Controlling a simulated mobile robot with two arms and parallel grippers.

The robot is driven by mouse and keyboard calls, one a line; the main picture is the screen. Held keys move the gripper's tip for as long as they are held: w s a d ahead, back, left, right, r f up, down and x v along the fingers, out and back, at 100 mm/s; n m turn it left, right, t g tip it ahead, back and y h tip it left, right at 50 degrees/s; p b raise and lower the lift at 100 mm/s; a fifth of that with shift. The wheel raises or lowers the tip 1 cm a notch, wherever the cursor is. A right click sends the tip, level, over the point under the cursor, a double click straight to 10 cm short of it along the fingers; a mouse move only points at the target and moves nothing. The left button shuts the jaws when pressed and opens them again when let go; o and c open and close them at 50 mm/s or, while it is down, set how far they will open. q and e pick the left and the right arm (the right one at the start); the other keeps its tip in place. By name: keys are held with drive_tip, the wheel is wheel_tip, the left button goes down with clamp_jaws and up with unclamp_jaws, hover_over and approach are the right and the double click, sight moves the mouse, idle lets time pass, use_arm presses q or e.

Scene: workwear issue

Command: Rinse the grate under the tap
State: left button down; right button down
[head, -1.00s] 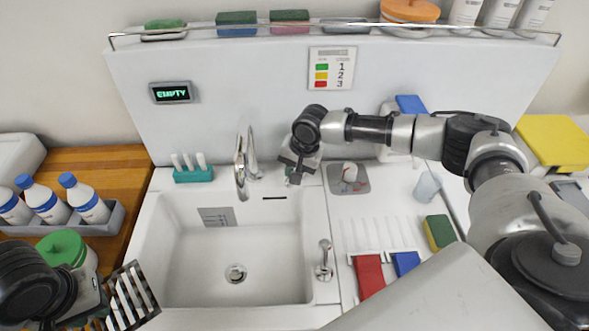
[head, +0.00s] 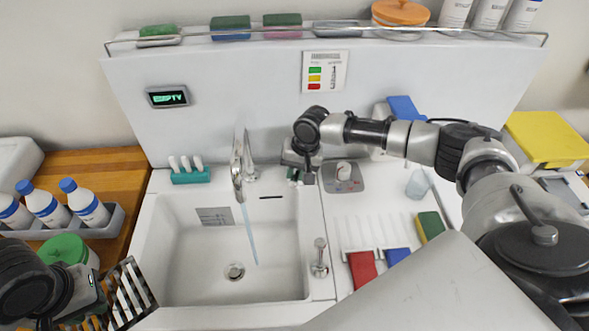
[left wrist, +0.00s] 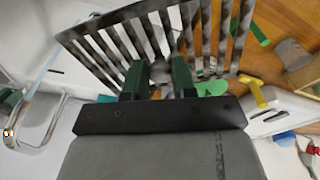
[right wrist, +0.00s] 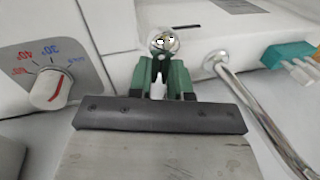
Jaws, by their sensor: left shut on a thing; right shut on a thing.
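The grate (head: 134,293) is a slatted metal plate with dark smudges; it is held tilted, left of the sink. My left gripper (left wrist: 160,80) is shut on the grate's edge, which also shows in the left wrist view (left wrist: 128,42). The tap (head: 238,172) arches over the sink (head: 185,280), and a thin stream of water (head: 251,238) falls from it into the basin. My right gripper (head: 298,178) is behind the sink, shut on a small handle with a chrome ball (right wrist: 163,41). The grate is apart from the water.
A lever (head: 320,258) stands at the sink's right rim. A temperature dial (head: 344,173) is right of my right gripper. Bottles (head: 88,207) in a tray and a green-lidded jar (head: 64,249) stand at left. Red (head: 362,268) and blue cloths lie on the right drainer.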

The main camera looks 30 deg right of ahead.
drive_tip(key=c, duration=1.1)
unclamp_jaws()
drive_tip(key=shift+r, duration=0.1)
drive_tip(key=shift+o, duration=0.2)
use_arm(q)
drive_tip(key=shift+f, duration=0.15)
use_arm(e)
drive_tip(key=shift+d+r, duration=0.15)
drive_tip(key=shift+r, duration=0.3)
use_arm(q)
wheel_tip(320, 180, down, 3)
drive_tip(key=b, duration=0.3)
use_arm(e)
drive_tip(key=v, duration=1.1)
drive_tip(key=shift+s, duration=0.1)
